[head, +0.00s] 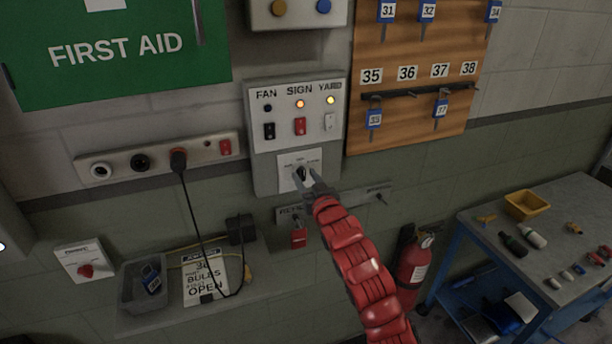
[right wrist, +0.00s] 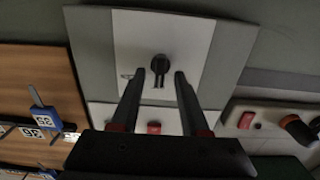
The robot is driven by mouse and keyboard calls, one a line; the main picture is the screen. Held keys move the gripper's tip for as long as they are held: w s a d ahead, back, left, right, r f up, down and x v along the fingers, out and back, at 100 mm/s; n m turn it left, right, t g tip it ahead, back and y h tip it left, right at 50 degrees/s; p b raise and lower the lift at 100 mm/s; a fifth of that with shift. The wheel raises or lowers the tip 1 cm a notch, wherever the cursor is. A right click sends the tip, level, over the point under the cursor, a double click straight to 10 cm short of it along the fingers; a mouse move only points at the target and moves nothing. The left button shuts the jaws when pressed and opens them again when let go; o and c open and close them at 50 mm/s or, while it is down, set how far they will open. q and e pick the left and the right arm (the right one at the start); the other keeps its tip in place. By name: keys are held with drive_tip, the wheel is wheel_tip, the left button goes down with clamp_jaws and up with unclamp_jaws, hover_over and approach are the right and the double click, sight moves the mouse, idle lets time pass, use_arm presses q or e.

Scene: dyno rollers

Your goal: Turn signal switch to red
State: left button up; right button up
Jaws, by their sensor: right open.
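A black rotary knob (head: 301,172) sits on a white plate (head: 287,158) at the bottom of the grey switch panel (head: 262,172). Its labels are too small to read in the head view. My right gripper (head: 304,182) reaches up to it from below. In the right wrist view the knob (right wrist: 160,65) shows between the two open fingers (right wrist: 158,76), one on each side with gaps. I cannot tell how deep the fingertips reach around it. The knob's pointer setting is unclear. My left gripper is not in view.
Above the knob are FAN, SIGN and YARD rocker switches (head: 300,126) with lamps. A key board (head: 415,75) hangs to the right, a socket strip (head: 158,157) to the left. A shelf (head: 270,282), a red extinguisher (head: 411,262) and a workbench (head: 475,217) stand below.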

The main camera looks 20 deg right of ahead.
drive_tip(key=shift+w, duration=0.1)
clamp_jaws()
drive_tip(key=shift+f, duration=0.1)
idle(0.3)
drive_tip(key=n+b, duration=0.2)
drive_tip(key=b, duration=0.1)
drive_tip(key=shift+f, duration=0.25)
drive_tip(key=shift+a+n+b, duration=0.1)
drive_tip(key=shift+n+b, duration=0.75)
drive_tip(key=shift+n, duration=0.15)
drive_tip(key=n+b, duration=0.1)
drive_tip(key=n, duration=0.1)
drive_tip(key=shift+a+r+n, duration=0.1)
drive_tip(key=shift+r+n, duration=0.05)
drive_tip(key=shift+n, duration=1.75)
